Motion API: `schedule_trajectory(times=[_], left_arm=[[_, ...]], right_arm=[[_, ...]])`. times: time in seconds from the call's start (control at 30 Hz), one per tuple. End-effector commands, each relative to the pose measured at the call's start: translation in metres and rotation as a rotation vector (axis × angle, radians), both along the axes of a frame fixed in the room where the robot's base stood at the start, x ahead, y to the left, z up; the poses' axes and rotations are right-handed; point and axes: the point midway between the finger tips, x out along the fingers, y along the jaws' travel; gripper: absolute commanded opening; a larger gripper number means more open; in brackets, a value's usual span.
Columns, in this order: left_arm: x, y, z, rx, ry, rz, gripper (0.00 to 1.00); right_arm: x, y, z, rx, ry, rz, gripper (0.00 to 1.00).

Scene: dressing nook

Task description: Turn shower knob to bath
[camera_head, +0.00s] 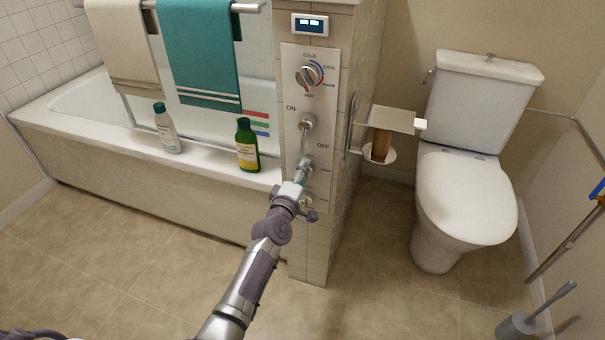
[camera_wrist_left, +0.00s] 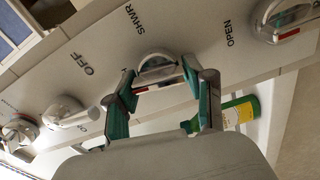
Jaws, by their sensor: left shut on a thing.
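The white control panel (camera_head: 291,92) is on the tiled end wall of the bath. It has a temperature dial (camera_head: 308,76) at the top, an on/off knob (camera_head: 307,122) below it, and more knobs lower down. My left gripper (camera_head: 303,170) reaches the panel below the on/off knob. In the left wrist view, its two teal-padded fingers (camera_wrist_left: 160,90) are on either side of the round metal shower knob (camera_wrist_left: 158,66), shut on it. The "SHWR" label shows beside this knob. In the head view, the gripper hides most of the knob.
A white bottle (camera_head: 166,128) and a green bottle (camera_head: 247,146) stand on the bath rim (camera_head: 90,133) left of the panel. Towels (camera_head: 200,45) hang above. A paper holder (camera_head: 394,119) and toilet (camera_head: 466,195) are on the right. The floor in front is clear.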

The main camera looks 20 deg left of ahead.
Motion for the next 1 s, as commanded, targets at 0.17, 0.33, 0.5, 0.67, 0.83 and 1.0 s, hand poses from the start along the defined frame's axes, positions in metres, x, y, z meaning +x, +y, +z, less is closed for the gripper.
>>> schedule_trajectory(times=[0.17, 0.33, 0.5, 0.67, 0.83, 1.0], left_arm=[[-0.0002, 0.0003, -0.0011, -0.092, 0.003, 0.001, 0.18], [-0.0002, 0.0002, -0.0012, -0.145, 0.005, 0.001, 0.18], [-0.0002, 0.0002, -0.0012, -0.167, 0.006, 0.001, 0.18], [-0.0003, 0.0002, -0.0013, -0.173, 0.007, 0.001, 0.19], [-0.0003, 0.0002, -0.0013, -0.173, 0.007, 0.000, 0.18], [-0.0002, 0.0001, -0.0013, -0.173, 0.007, 0.000, 0.70]], right_arm=[[-0.0017, 0.0000, 0.0014, -0.001, 0.008, 0.000, 0.40], [0.0001, 0.0008, 0.0065, 0.002, -0.002, -0.001, 0.40], [0.0006, 0.0005, 0.0076, 0.001, -0.003, -0.001, 0.40], [0.0004, 0.0000, 0.0075, 0.001, -0.001, -0.002, 0.40], [0.0003, -0.0002, 0.0074, 0.001, -0.001, -0.002, 0.40], [0.0001, -0.0004, 0.0071, 0.000, 0.000, -0.002, 0.40]])
